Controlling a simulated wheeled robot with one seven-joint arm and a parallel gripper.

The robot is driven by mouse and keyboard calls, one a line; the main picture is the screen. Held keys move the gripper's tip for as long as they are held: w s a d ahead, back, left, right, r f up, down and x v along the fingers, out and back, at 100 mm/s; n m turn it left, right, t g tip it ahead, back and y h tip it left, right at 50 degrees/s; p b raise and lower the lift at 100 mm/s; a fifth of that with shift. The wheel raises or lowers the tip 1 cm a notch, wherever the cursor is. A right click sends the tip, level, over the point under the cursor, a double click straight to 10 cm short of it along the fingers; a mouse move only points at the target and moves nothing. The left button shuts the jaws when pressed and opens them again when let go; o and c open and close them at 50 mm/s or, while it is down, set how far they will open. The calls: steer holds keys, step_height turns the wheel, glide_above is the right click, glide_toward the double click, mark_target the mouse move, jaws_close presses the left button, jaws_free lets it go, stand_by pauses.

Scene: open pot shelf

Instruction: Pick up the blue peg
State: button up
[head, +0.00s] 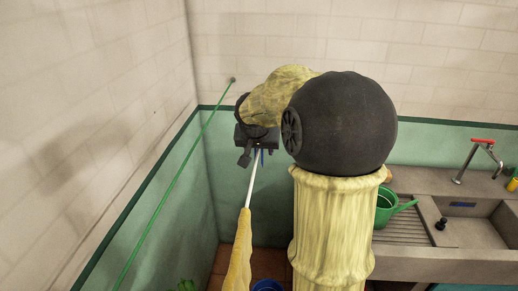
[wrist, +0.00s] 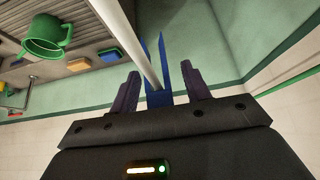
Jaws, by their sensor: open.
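The blue peg (wrist: 163,55) shows in the wrist view as narrow blue prongs between the fingers of my gripper (wrist: 161,82). A white rod (wrist: 137,40) crosses in front of it and hides part of it. The fingers are apart, one on each side of the peg, and do not visibly grip it. In the head view my gripper (head: 254,156) is low by the green wall, left of my dark round arm joint. A small bit of the blue peg (head: 262,159) shows just below it, beside the top of the rod. Whether the peg touches the rod cannot be told.
The white rod (head: 252,185) rises from a yellow tapered thing (head: 238,255). A sink unit (head: 455,259) with a green container (head: 384,208) stands right. A blue bucket (head: 267,286) is at the bottom edge.

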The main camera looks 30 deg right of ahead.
jaws_close()
step_height(320, 180, up, 10)
steer(key=shift+r+b, duration=0.1)
steer(key=shift+b, duration=0.2)
stand_by(0.4)
stand_by(0.4)
